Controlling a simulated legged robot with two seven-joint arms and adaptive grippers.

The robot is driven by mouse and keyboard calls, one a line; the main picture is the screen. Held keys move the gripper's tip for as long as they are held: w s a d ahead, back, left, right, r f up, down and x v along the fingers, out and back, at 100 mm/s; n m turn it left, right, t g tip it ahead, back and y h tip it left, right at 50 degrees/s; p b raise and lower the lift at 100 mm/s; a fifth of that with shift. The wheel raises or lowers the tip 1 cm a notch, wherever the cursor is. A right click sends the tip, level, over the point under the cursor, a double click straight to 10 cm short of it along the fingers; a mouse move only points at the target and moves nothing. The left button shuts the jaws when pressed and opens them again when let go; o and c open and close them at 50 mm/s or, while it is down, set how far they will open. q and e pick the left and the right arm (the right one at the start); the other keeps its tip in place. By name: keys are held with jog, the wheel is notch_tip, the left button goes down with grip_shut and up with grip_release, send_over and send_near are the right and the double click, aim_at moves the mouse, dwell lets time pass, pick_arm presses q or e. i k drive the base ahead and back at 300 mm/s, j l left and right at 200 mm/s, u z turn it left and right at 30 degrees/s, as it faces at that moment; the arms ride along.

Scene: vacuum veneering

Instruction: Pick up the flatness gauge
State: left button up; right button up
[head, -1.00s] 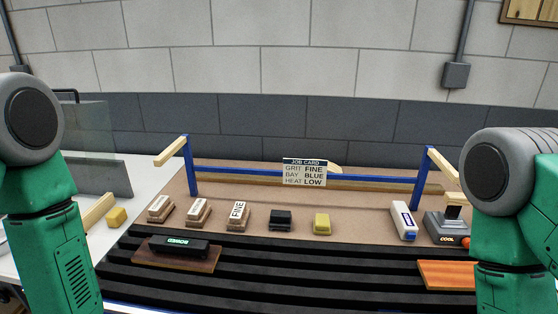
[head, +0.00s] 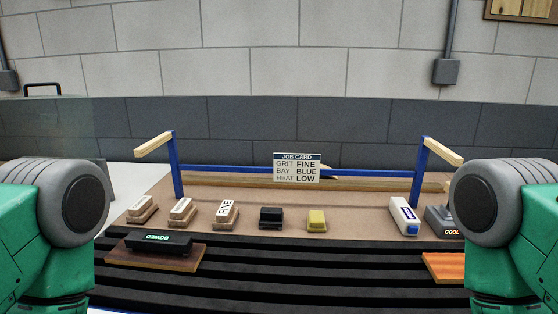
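The flatness gauge appears to be the long black bar (head: 180,244) with a lit green readout, in the head view at the left. It lies flat on a dark brown wooden panel (head: 125,258) on the black ribbed bed. The readout's lettering looks upside down and is hard to read, perhaps "BOWED". Only grey and green links of my two arms show, at the left and right edges. Neither gripper is in view, and nothing touches the bar.
Several sanding blocks, one marked FINE (head: 226,215), a black block (head: 271,217) and a yellow block (head: 317,221) stand behind the bed. A job card (head: 297,168) hangs on a blue frame (head: 178,165). A white device (head: 404,215) and an orange panel (head: 445,267) are at right.

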aim_at(170, 243)
jog(key=j+u, duration=0.1)
jog(key=j, duration=0.2)
jog(key=i+j+u, duration=0.15)
jog(key=j, duration=0.2)
jog(key=i+j+u, duration=0.1)
jog(key=j, duration=0.2)
jog(key=z, duration=2.05)
jog(key=u, duration=2.05)
